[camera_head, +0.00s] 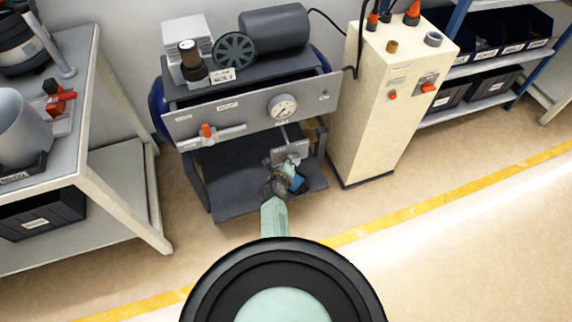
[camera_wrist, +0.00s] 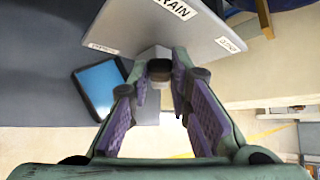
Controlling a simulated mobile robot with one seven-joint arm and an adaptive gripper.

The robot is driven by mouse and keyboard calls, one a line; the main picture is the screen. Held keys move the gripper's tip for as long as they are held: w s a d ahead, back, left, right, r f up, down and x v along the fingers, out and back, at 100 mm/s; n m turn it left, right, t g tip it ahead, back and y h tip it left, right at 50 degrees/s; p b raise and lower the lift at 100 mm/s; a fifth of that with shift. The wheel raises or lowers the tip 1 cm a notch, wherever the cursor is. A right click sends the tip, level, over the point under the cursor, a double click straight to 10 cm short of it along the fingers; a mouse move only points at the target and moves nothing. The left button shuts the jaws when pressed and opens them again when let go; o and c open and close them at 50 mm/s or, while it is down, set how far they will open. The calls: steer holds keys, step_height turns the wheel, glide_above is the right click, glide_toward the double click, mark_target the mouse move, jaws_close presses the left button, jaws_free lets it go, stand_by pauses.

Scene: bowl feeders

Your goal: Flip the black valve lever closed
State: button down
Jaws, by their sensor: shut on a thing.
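The black valve lever (camera_wrist: 159,68) shows in the wrist view as a small dark piece between my fingertips, in front of a light grey block. My gripper (camera_wrist: 160,76) is shut on it, with one purple-padded finger on each side. A grey plate marked DRAIN (camera_wrist: 190,22) stands just beyond. In the head view my gripper (camera_head: 285,182) is at this drain plate (camera_head: 290,151), low on the front of the compressor. My wrist and fingers hide the lever there, and its exact angle cannot be told.
The compressor (camera_head: 250,108) stands over a dark lower shelf (camera_head: 235,190). A cream cabinet (camera_head: 385,110) stands close on the right, and a grey table (camera_head: 110,110) on the left. A blue square piece (camera_wrist: 100,88) lies left of my fingers. Open floor (camera_head: 450,220) lies at the right front.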

steer(key=shift+d+r, duration=0.15)
steer(key=shift+d, duration=0.05)
stand_by(0.6)
steer(key=c, duration=1.5)
jaws_free()
steer(key=v, duration=1.2)
steer(key=shift+w+d+r, duration=0.1)
steer(key=shift+d+r, duration=0.05)
steer(key=shift+c, duration=0.4)
